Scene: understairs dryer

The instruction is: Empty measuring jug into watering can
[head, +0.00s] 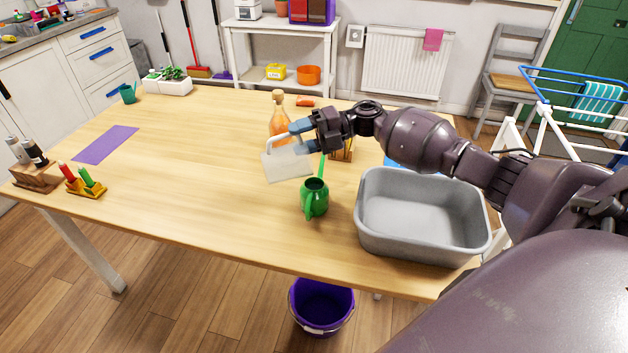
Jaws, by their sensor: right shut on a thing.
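The measuring jug (286,167) is whitish and translucent. My right gripper (301,128) is shut on its handle side and holds it over the table. The jug looks tilted; any liquid in it cannot be made out. The green watering can (314,199) stands on the table just right of and nearer than the jug, with its thin spout pointing away from me. The jug appears apart from the can, but the exact gap is unclear. My left gripper is not in view.
A grey basin (369,229) stands right of the can, below my right arm. An orange bottle (279,112) stands behind the jug. The table's left middle is clear.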

